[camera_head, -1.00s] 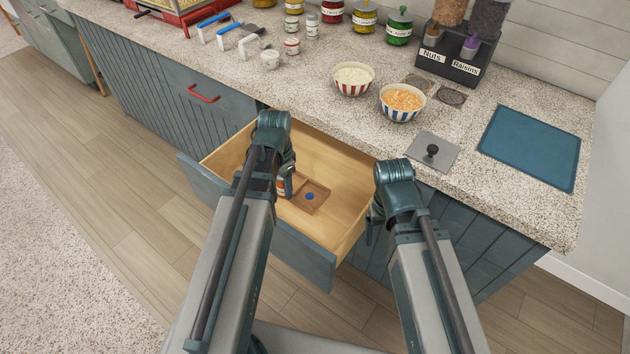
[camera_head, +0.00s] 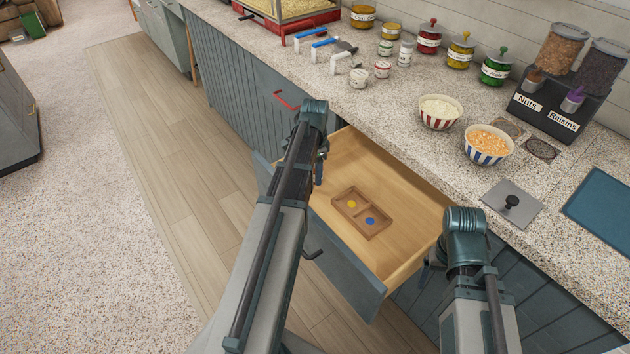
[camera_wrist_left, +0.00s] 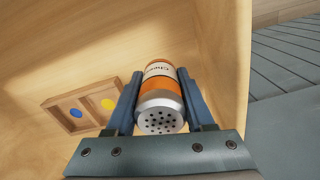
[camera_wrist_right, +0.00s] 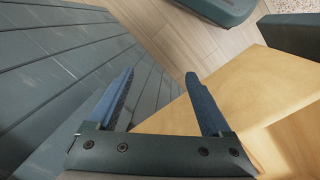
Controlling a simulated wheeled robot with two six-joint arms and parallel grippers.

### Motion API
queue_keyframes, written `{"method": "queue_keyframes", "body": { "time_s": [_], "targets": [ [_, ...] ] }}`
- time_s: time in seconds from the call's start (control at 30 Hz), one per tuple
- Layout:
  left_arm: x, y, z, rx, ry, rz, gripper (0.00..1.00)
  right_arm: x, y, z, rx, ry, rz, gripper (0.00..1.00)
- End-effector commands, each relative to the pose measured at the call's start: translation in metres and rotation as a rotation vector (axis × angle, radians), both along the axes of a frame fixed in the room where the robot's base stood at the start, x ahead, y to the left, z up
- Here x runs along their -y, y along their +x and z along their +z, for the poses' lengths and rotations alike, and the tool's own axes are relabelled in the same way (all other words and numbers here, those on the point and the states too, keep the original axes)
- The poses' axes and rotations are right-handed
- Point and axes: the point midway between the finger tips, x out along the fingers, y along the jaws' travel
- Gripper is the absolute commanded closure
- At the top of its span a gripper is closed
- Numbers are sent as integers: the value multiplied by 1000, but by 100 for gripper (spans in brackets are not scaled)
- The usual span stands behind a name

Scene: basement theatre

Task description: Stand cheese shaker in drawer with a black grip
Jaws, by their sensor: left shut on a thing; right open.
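The cheese shaker (camera_wrist_left: 160,92) has an orange body, a white label and a silver lid with holes. My left gripper (camera_wrist_left: 160,76) is shut on it, with a finger on each side, inside or just over the drawer. Whether it touches the drawer floor I cannot tell. In the head view my left arm hides the shaker. The open drawer (camera_head: 402,205) is pale wood with a blue-grey front and a black grip (camera_head: 313,254). A small wooden two-part tray (camera_head: 362,212) lies in it, one yellow and one blue dot showing. My right gripper (camera_wrist_right: 160,76) is open and empty beside the drawer's right side.
A closed drawer with a red grip (camera_head: 286,100) is further left. On the speckled counter stand two striped bowls, one with white food (camera_head: 439,112) and one with orange food (camera_head: 488,145), plus several jars and a dispenser (camera_head: 548,98). The drawer floor right of the tray is bare.

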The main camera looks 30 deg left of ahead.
Motion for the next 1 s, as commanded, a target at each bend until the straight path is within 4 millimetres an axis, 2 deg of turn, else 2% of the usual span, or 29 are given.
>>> {"method": "queue_keyframes", "body": {
  "time_s": [0.23,0.53,0.97,1.0],
  "targets": [
    [-1,0,-5,0,0,-1,100,0,0,-5,0,0,0,17],
    [0,0,-37,0,0,0,100,0,0,-37,0,0,0,17],
    [0,0,-40,0,0,0,100,0,0,-40,0,0,0,17],
    [0,0,-38,0,0,0,41,0,0,-38,0,0,0,17]
  ]
}}
